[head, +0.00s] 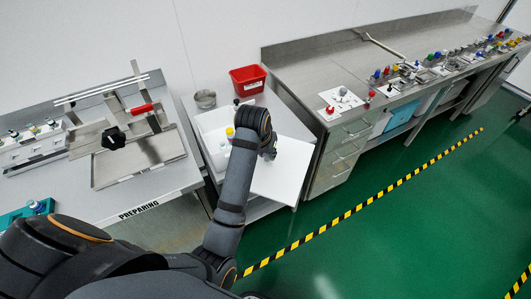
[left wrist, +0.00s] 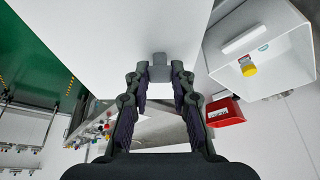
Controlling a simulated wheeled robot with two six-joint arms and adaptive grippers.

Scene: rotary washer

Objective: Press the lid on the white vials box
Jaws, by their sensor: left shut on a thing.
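The white vials box (head: 207,121) stands open at the middle of the head view, partly hidden behind my left arm. A yellow-capped vial shows inside it. The box also shows at the right of the left wrist view (left wrist: 290,75). The flat white lid (head: 283,172) is beside the box, on its right in the head view, not covering it. My left gripper (head: 270,152) is shut on the lid's small grey handle, which shows between the fingertips in the left wrist view (left wrist: 160,70). My right gripper is not in view.
A red bin (head: 248,80) and a metal cup (head: 205,99) stand behind the box. A steel tray (head: 139,160) and vial racks lie on the left bench. A steel counter (head: 385,58) with several colored knobs runs along the right. Green floor is free in front.

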